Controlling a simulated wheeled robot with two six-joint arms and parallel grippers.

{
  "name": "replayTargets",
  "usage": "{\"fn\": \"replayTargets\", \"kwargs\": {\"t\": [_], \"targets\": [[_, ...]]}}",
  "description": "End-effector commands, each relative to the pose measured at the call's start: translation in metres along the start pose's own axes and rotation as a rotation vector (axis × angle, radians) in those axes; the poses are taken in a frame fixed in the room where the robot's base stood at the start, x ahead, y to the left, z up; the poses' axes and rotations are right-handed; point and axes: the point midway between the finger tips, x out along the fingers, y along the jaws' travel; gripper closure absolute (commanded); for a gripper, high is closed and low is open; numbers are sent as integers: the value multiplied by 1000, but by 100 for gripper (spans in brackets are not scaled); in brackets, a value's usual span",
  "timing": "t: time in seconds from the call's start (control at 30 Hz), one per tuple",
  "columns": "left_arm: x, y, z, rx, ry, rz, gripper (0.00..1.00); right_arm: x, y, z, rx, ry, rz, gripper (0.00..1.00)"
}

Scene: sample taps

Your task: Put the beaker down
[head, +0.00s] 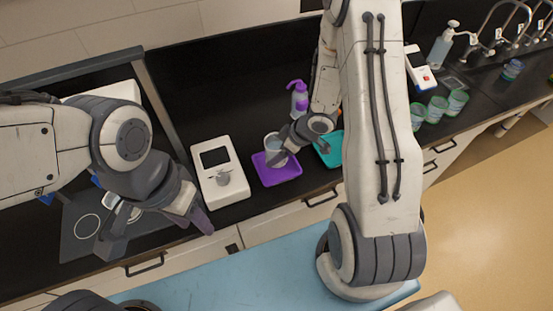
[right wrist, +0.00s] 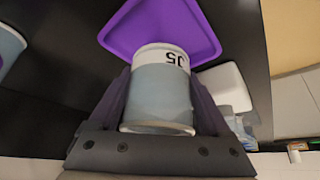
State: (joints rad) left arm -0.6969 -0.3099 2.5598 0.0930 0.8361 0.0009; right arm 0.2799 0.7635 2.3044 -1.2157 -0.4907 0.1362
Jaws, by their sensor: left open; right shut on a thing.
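The beaker (head: 272,143) has a pale rim and sits at the upper edge of the purple tray (head: 284,174) in the head view. My right gripper (head: 284,152) is shut on it. In the right wrist view the beaker (right wrist: 160,95) stands between both fingers, with a white band and dark marking that reads upside down. The purple tray (right wrist: 195,22) shows behind it there. I cannot tell whether the beaker touches the tray. My left gripper (head: 156,228) is open and empty near the counter's front edge.
A white device with a screen (head: 215,158) stands left of the purple tray. A teal tray (head: 329,150) lies to its right, and a purple-capped bottle (head: 299,98) stands behind. Several green-banded cups (head: 437,108) stand at the right, near the sink taps.

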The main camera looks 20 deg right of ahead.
Motion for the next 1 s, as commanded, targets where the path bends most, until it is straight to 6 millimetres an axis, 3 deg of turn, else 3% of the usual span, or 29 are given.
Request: {"fn": "replayTargets", "kwargs": {"t": [0.37, 0.8, 0.83, 0.87, 1.0], "targets": [[2, 0, 0, 0, 0, 0, 55, 35, 1, 18, 1, 0, -1, 85], [6, 0, 0, -1, 0, 0, 55, 41, 1, 21, -1, 1, 0, 85], [5, 0, 0, -1, 0, 0, 55, 40, 1, 20, -1, 1, 0, 7], [4, 0, 0, -1, 0, 0, 55, 39, 1, 20, -1, 1, 0, 0], [4, 0, 0, -1, 0, 0, 55, 39, 1, 20, -1, 1, 0, 0]]}}
